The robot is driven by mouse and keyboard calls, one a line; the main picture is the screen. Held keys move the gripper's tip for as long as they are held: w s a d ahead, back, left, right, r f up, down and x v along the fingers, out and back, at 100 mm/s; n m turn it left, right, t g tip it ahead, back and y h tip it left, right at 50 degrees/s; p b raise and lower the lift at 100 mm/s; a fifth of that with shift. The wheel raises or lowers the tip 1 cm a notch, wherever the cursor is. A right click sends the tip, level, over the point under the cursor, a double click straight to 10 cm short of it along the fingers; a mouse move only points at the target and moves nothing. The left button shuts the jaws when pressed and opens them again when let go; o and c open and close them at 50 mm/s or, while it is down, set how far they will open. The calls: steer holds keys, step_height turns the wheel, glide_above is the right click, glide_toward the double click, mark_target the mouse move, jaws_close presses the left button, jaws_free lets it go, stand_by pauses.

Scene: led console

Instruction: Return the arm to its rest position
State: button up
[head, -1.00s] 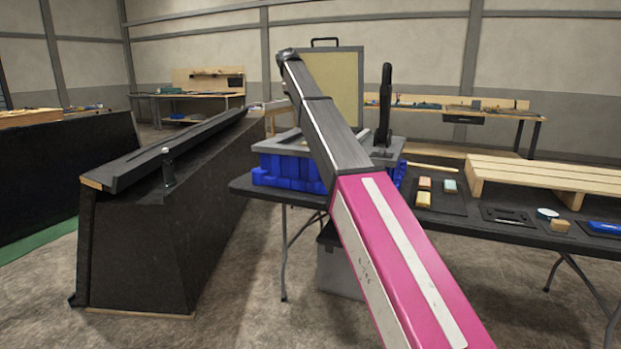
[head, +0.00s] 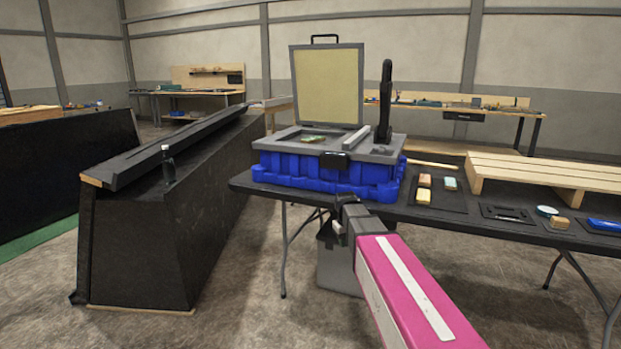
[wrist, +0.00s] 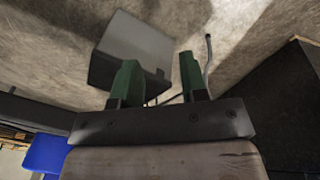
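My arm is folded low in the head view, with its pink link (head: 405,285) in front of the black table's edge. My gripper shows in the wrist view (wrist: 159,62) as two green fingers standing apart with nothing between them. In the head view the dark wrist end (head: 347,215) sits just below and in front of the table edge, and the fingers are small and hard to make out there. The blue console (head: 325,178) stands on the table behind the wrist, with its grey top and its cream-panelled lid upright.
A grey bin (head: 338,272) stands on the floor under the table; it also shows beyond the fingers in the wrist view (wrist: 130,42). A wooden pallet (head: 545,172) and small blocks lie on the table's right. A black sloped bench (head: 170,240) stands left, with open floor between.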

steer(key=s+d+f+m, duration=0.1)
steer(key=s+f, duration=0.3)
steer(key=s, duration=0.3)
steer(key=s+d+f+m+g, duration=0.1)
steer(key=s+d+f, duration=0.1)
steer(key=s+f, duration=0.2)
steer(key=s+d+f+m+y, duration=0.1)
steer(key=s+f, duration=0.3)
steer(key=s, duration=0.6)
steer(key=shift+d+m+g, duration=0.3)
steer(key=shift+d+m, duration=0.2)
